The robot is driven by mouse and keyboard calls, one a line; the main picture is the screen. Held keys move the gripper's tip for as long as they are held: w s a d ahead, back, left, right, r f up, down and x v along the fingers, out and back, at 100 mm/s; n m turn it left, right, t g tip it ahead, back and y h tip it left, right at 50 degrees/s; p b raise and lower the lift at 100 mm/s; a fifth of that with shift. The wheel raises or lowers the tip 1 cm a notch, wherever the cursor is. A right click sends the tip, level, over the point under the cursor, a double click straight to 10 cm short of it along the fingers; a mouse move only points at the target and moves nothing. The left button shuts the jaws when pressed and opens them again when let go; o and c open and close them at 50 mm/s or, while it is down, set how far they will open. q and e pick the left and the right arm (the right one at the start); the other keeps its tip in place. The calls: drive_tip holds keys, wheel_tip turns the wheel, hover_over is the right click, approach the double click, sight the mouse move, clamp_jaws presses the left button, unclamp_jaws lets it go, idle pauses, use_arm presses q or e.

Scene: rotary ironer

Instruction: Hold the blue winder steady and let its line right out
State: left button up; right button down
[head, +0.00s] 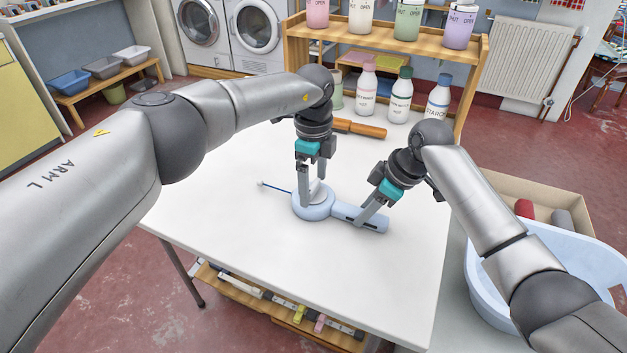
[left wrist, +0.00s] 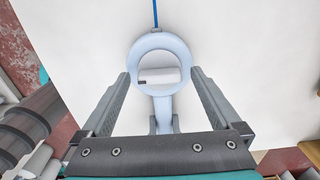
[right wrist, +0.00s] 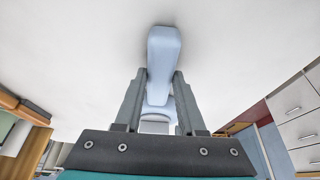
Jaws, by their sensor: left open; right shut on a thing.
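The light blue winder (head: 312,211), a ring with a straight handle (head: 376,224), lies on the white table. A short dark blue line (head: 275,187) runs out from the ring to the left and ends in a small tip. A white piece (left wrist: 158,75) sits inside the ring. My left gripper (head: 312,192) is open above the ring, and its fingers stand on either side of it in the left wrist view. My right gripper (head: 366,216) is shut on the handle, which also shows between its fingers in the right wrist view (right wrist: 163,50).
Bottles (head: 401,95) and a wooden-handled tool (head: 359,128) stand or lie at the back of the table (head: 240,245). A shelf with lidded jars (head: 410,20) is behind. A blue tub (head: 545,275) is at the right. The table's front left is clear.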

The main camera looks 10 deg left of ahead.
sight(313, 185)
use_arm(q)
wheel_tip(313, 185, up, 12)
idle(0.6)
use_arm(e)
drive_tip(key=shift+c, duration=2.1)
unclamp_jaws()
